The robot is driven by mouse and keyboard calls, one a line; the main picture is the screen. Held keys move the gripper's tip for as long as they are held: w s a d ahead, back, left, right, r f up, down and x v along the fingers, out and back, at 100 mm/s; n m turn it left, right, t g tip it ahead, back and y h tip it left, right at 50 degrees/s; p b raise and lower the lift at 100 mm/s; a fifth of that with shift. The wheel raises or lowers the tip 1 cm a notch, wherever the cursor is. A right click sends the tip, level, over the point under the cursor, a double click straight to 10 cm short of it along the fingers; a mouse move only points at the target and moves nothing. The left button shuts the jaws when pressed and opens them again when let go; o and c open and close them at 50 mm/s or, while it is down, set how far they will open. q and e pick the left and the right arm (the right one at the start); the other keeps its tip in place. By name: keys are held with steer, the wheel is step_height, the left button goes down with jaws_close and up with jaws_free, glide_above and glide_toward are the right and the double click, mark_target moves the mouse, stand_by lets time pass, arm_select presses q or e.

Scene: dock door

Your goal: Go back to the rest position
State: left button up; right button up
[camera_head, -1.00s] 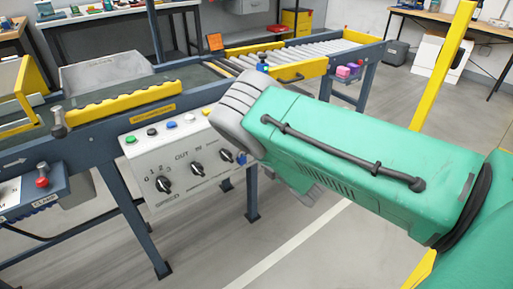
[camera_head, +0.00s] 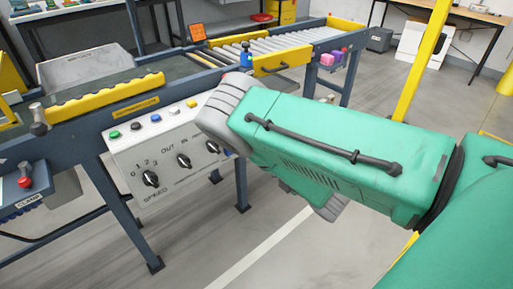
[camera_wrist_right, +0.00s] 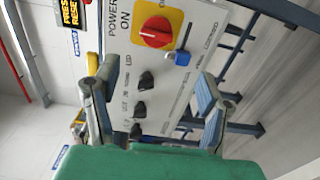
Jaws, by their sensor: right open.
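My right arm reaches in from the right in the head view as a green link with a grey end, in front of the control panel (camera_head: 165,178). Its fingers are not clearly seen there. In the right wrist view, my right gripper (camera_wrist_right: 157,78) has its two fingers apart with nothing between them. Beyond the fingers is the panel, with a red rotary switch (camera_wrist_right: 153,31) on a yellow plate, a blue-topped switch (camera_wrist_right: 179,57) and several black knobs (camera_wrist_right: 145,81). I cannot tell the exact gap between fingers and panel. My left gripper is in neither view.
A conveyor with rollers (camera_head: 275,48) and yellow guards (camera_head: 107,96) runs behind the panel. A clamp box (camera_head: 25,182) with a red button stands at left. A yellow post (camera_head: 425,60) rises behind my arm. The floor (camera_head: 300,262) at front is open.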

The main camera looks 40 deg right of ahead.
steer(key=s+d+f+m+g+h+p, duration=0.2)
steer(key=s+f+m+g+h, duration=0.25)
steer(key=m, duration=0.25)
steer(key=s+a+f+m+g+y+p, duration=0.1)
steer(key=s+a+m+g, duration=0.4)
steer(key=s, duration=0.6)
steer(key=s+a+f+m+g+y+p, duration=0.1)
steer(key=s+a+m+g, duration=0.5)
steer(key=s, duration=0.6)
steer(key=shift+s+a+f+g+y+p, duration=0.25)
steer(key=shift+a+f+g+y+p, duration=0.15)
steer(key=shift+g+p, duration=0.55)
steer(key=shift+w, duration=0.1)
